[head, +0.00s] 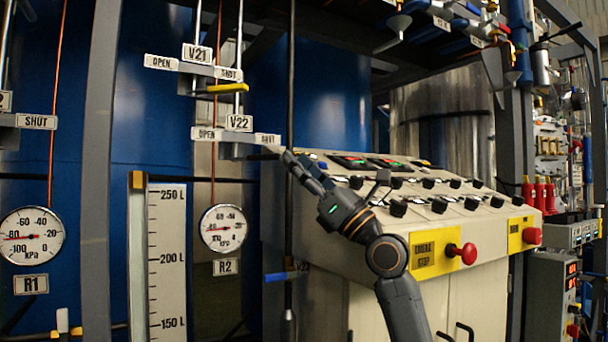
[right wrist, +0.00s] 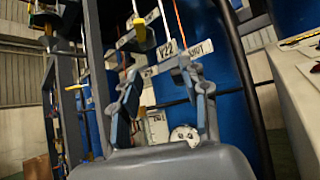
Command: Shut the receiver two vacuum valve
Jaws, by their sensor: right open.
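The valve labelled V22 (head: 239,123) is on the frame above the round R2 gauge (head: 223,229). Its plate reads OPEN at left and SHUT at right, and a dark handle (head: 262,156) shows below the SHUT end. Above it is valve V21 (head: 197,54), with a yellow handle (head: 227,88) pointing right. My right gripper (head: 287,157) is just right of V22's SHUT end. In the right wrist view its fingers (right wrist: 163,88) are apart, with the V22 label (right wrist: 166,50) beyond them. I see nothing held between them. My left gripper is not in view.
A control console (head: 400,215) with knobs and a red stop button (head: 468,253) stands right of the valves, behind my right arm. A vertical volume scale (head: 167,260) and the R1 gauge (head: 32,236) are at left. A dark vertical rod (head: 290,80) runs close to the gripper.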

